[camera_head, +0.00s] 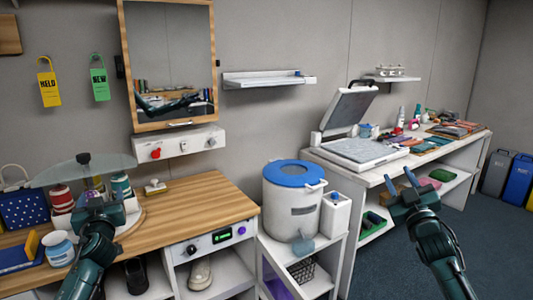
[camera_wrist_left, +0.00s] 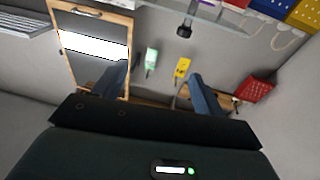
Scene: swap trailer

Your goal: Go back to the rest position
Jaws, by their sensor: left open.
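My left gripper (camera_head: 98,192) is over the left part of the wooden counter (camera_head: 200,200), in front of a round turntable with jars. In the left wrist view its two blue fingers (camera_wrist_left: 157,74) stand wide apart with nothing between them. My right gripper (camera_head: 401,180) is raised at the right, in front of the white bench (camera_head: 345,176). Its fingers are spread and look empty.
A translucent pane (camera_head: 90,170) hangs close above my left gripper. A white drum with a blue lid (camera_head: 292,205) stands between the arms. A framed mirror (camera_head: 170,60) and hanging yellow (camera_head: 47,85) and green (camera_head: 99,80) tags are on the wall. Dark floor (camera_head: 480,240) is free at right.

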